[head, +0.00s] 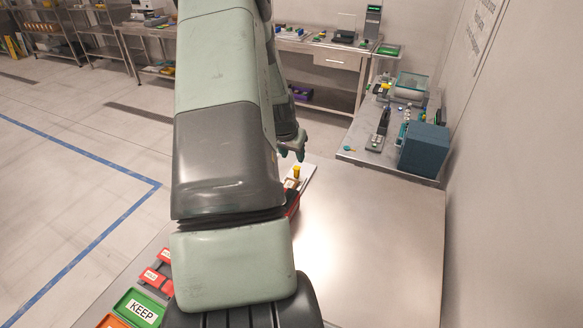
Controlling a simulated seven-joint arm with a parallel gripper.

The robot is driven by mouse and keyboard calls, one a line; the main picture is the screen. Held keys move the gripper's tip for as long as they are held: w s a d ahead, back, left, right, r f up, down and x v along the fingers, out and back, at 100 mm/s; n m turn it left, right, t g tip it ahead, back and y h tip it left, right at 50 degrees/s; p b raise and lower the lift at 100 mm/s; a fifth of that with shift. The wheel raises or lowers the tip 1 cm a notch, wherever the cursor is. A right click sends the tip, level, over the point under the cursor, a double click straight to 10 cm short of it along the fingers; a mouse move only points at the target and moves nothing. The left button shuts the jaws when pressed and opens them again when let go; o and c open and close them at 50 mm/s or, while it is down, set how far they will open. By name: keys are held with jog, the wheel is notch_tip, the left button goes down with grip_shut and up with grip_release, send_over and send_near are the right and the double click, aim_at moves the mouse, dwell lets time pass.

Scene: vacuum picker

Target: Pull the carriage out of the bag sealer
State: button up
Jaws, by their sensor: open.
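My gripper (292,154) points down, open, just beyond my arm near the far left edge of the steel table. Below it in the picture stands a small yellow cylinder (296,171) at a pale flat plate (308,174). A red part (293,207) shows just nearer, mostly hidden behind my arm. These may belong to the bag sealer, but I cannot tell for sure. I cannot make out the carriage. Nothing shows between the fingers, and the gap to the yellow cylinder is hard to judge.
The steel table (372,245) is bare on its right side. At its near left lie a green KEEP tray (140,309), an orange tray (112,322) and red labelled blocks (152,277). A side bench at the back right holds a blue-grey box (424,150).

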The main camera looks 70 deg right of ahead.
aim_at(297, 169)
jog(key=x, duration=1)
jog(key=shift+f, duration=0.2)
jog(key=shift+c, duration=0.2)
grip_shut()
